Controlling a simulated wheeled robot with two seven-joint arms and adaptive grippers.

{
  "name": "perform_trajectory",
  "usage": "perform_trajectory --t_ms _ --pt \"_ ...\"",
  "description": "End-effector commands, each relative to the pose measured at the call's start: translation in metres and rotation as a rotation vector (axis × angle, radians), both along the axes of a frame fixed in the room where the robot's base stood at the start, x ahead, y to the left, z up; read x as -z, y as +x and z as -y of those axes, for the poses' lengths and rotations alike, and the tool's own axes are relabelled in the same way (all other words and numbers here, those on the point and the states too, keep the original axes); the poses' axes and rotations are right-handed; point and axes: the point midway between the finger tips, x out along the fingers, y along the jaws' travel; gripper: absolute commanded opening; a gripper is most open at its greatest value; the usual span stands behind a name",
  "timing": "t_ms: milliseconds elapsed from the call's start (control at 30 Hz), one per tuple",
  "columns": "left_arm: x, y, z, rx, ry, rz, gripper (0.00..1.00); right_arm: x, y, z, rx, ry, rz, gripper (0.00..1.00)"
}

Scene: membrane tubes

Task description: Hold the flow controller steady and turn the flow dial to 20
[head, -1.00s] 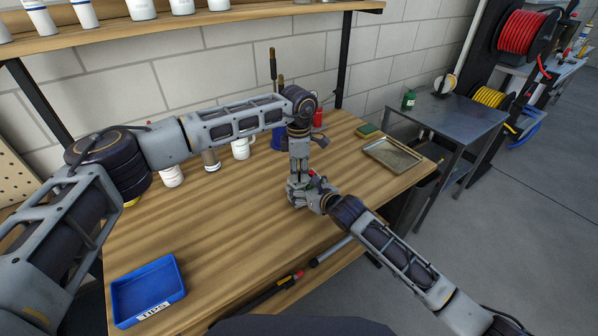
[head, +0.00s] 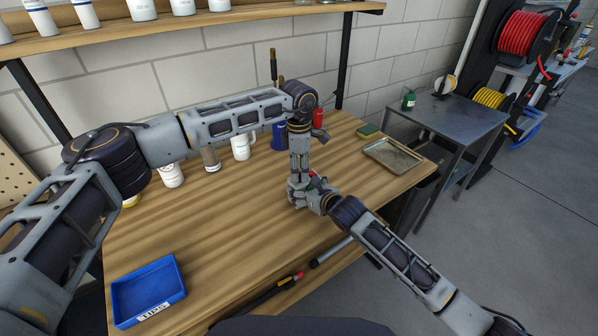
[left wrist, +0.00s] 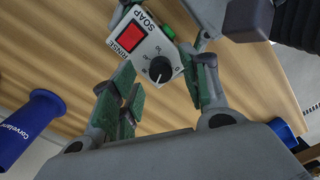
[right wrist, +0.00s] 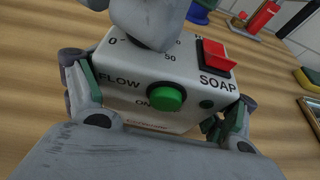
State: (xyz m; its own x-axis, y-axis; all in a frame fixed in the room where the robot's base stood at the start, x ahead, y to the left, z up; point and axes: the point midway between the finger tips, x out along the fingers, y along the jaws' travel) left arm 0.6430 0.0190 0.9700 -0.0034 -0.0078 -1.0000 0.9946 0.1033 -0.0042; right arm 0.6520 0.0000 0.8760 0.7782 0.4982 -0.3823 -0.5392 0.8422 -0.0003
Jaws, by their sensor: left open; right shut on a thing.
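The flow controller (right wrist: 150,85) is a pale box with a green button, a red switch and FLOW and SOAP labels. My right gripper (right wrist: 160,105) is shut on it, one finger at each side. In the left wrist view the controller's face (left wrist: 143,44) shows a black dial (left wrist: 160,69) with small numbers around it. I cannot read the dial's setting surely. My left gripper (left wrist: 164,85) is open, its green-padded fingers on either side of the dial; contact is unclear. In the head view my left gripper (head: 298,172) and right gripper (head: 312,197) mostly hide the controller.
A blue bin (head: 148,290) stands at the bench's front left. A metal tray (head: 392,156) lies at the right. The middle of the wooden bench (head: 230,230) is clear.

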Motion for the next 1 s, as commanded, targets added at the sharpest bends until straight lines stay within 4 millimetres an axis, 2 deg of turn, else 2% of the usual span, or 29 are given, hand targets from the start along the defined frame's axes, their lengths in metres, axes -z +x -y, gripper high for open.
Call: perform_trajectory --t_ms 600,800,1000 --pt "-0.087 0.001 -0.001 -0.001 0.000 0.002 0.46 0.003 0.000 0.001 0.001 -0.005 -0.005 0.52" --pt "-0.102 0.000 -0.001 -0.001 0.000 0.000 0.46 0.003 0.000 0.001 0.001 -0.005 -0.005 0.52" --pt "-0.105 0.000 -0.001 -0.001 0.000 0.000 0.46 0.003 0.000 0.001 0.001 -0.005 -0.004 0.52"
